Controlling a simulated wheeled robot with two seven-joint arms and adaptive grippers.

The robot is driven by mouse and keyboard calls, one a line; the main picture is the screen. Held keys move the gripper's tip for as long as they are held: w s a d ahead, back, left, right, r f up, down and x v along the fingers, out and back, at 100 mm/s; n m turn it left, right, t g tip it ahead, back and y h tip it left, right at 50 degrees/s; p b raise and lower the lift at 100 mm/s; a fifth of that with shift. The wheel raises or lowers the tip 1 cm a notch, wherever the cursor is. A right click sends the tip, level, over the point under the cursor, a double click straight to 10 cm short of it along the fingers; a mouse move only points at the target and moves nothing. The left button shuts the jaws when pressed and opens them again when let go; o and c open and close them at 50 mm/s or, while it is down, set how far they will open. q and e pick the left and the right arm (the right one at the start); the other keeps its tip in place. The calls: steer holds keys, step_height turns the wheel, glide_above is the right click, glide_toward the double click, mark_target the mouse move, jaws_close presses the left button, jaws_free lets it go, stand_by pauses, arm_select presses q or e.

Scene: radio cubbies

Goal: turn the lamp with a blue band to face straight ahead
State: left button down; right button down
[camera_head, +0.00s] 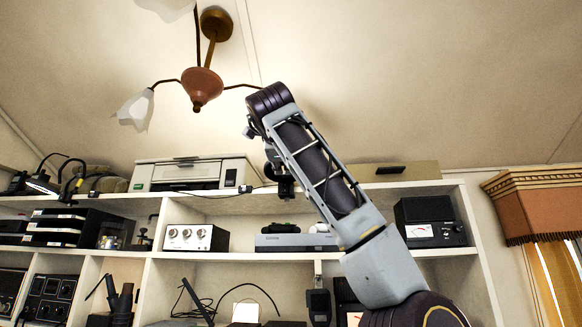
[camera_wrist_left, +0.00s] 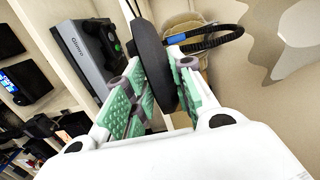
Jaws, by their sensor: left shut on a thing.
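The lamp with a blue band shows in the left wrist view as a dark round head (camera_wrist_left: 152,52), nearly edge-on, with a curved dark arm carrying a blue band (camera_wrist_left: 200,43). My left gripper (camera_wrist_left: 160,72) is shut on this lamp head, with green finger pads on both sides of it. In the head view my left arm rises from the lower right and bends down at the upper shelf; the hand is mostly hidden there, and I cannot make out the blue band. The lamp's base is not clearly visible. My right gripper is not in view.
White cubbies hold several radios and a grey console (camera_head: 295,243). Another lamp with a yellow band (camera_head: 72,183) stands on the left of the top shelf. A ceiling light (camera_head: 202,86) hangs above.

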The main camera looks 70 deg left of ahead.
arm_select(q)
steer(key=shift+s+a+r+t, duration=0.1)
steer(key=shift+s+r+t, duration=0.1)
steer(key=shift+s+t, duration=0.15)
steer(key=shift+m, duration=0.3)
steer(key=c, duration=1.3)
jaws_free()
steer(key=shift+o, duration=0.2)
steer(key=shift+f, duration=0.1)
steer(key=v, duration=1.2)
